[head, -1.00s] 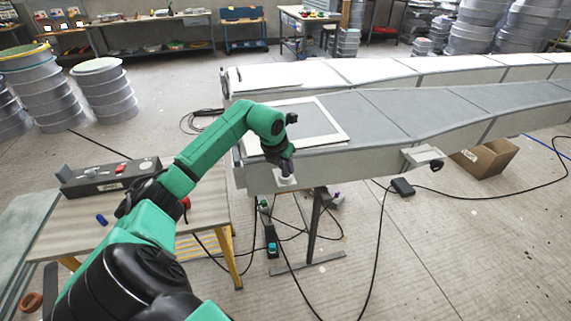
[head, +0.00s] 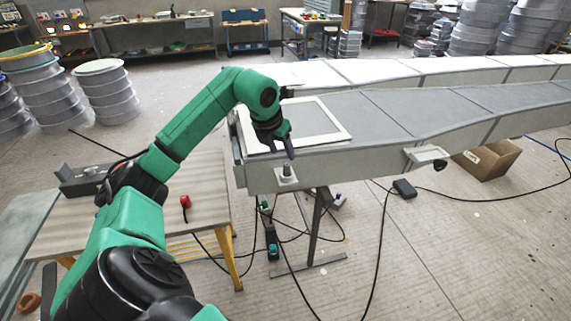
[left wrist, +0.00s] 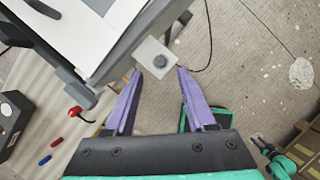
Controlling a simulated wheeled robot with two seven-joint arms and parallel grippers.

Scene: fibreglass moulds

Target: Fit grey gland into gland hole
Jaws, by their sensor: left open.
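The grey gland (head: 287,170) stands upright on a small pale plate (head: 286,183) at the near left end of the long mould. The left wrist view shows the gland (left wrist: 160,61) from above, as a dark round piece near the middle of the square plate (left wrist: 152,52). Its lower part is hidden, so I cannot tell how deep it sits in the hole. My left gripper (head: 290,154) is just above the gland. Its purple fingers are apart and empty in the left wrist view (left wrist: 159,73), with the gland just beyond the tips.
A wooden-topped table (head: 205,180) stands at left, bearing a control box (head: 80,180) and a red plug-like piece (head: 185,202). Black cables run over the floor under the mould (head: 375,112). A cardboard box (head: 487,160) sits at right.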

